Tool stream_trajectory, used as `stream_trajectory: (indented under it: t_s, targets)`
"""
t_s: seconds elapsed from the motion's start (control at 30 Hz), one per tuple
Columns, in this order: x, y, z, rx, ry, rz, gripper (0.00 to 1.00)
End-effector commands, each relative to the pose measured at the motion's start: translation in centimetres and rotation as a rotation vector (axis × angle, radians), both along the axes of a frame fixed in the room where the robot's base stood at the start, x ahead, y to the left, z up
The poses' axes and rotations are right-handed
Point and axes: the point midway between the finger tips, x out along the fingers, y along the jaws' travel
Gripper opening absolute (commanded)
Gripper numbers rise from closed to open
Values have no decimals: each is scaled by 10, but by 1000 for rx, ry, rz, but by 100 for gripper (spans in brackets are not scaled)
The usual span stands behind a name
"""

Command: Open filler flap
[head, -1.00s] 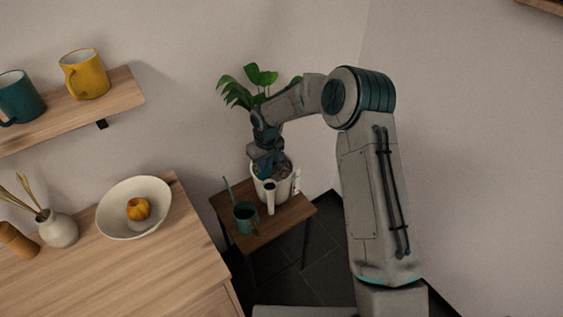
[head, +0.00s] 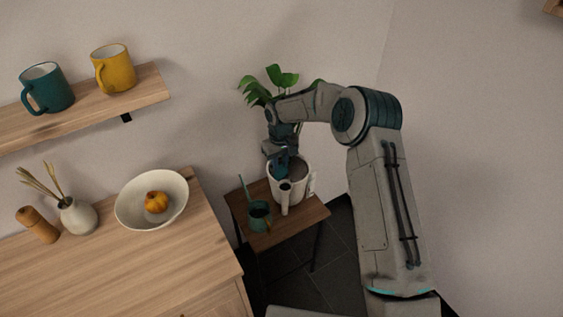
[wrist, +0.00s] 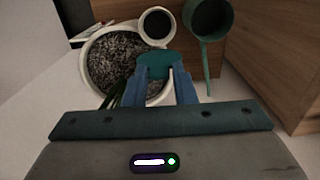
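A white plant pot (head: 306,180) with dark soil stands on a small wooden table; its rim and soil fill the upper left of the wrist view (wrist: 90,82). A white filler tube (head: 285,197) rises at its front. In the wrist view the tube's round mouth (wrist: 157,25) shows dark and uncovered. A teal flap (wrist: 153,62) lies between this mouth and my fingertips, over the pot's rim side. My gripper (wrist: 167,70) points down at the flap, its blue fingers apart with a gap between them. The left finger partly covers the flap; contact cannot be told.
A green watering can (head: 259,216) stands on the small table (head: 290,230) beside the pot, close to the tube. Green leaves (head: 283,76) rise behind my wrist. A wooden cabinet (head: 130,270) with a bowl (head: 135,212) is on the left.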

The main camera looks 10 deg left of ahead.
Motion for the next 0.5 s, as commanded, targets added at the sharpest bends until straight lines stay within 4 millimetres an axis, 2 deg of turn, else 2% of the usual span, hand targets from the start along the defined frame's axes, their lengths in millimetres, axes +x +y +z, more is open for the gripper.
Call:
stream_trajectory:
  t_s: [0.07, 0.37, 0.5]
  targets:
    - [-1, 0, -1, -1, 2, 1, 42]
    - [1, -1, 1, -1, -2, -1, 42]
    - [1, -1, 12, 0, -3, -2, 42]
